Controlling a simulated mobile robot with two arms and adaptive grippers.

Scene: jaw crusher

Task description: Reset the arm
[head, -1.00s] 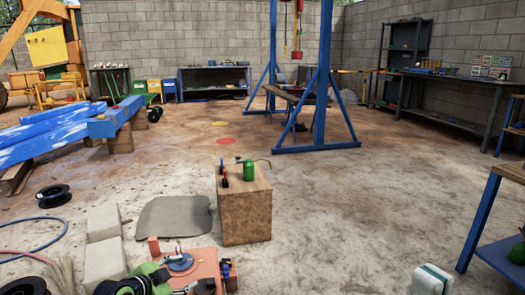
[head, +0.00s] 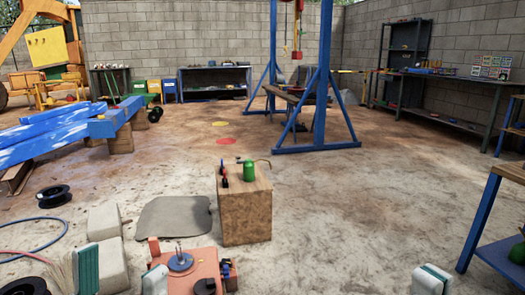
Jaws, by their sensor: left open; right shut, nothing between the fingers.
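My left gripper (head: 121,277) is at the bottom left of the head view. Its two pale fingers, one showing a teal pad, stand apart with nothing seen between them. Its left finger overlaps the pale block in the picture, and its right finger is beside the orange fixture's left edge. My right gripper (head: 432,280) is at the bottom right, shut and empty, over bare ground. Only its pale tip with a teal edge shows. The rest of both arms is out of view.
An orange fixture (head: 205,262) with a blue disc is at the bottom. A wooden block (head: 245,218) bears a green canister (head: 249,170). Pale blocks (head: 104,223) and cable spools (head: 54,196) are left. A blue-framed table (head: 478,225) is right.

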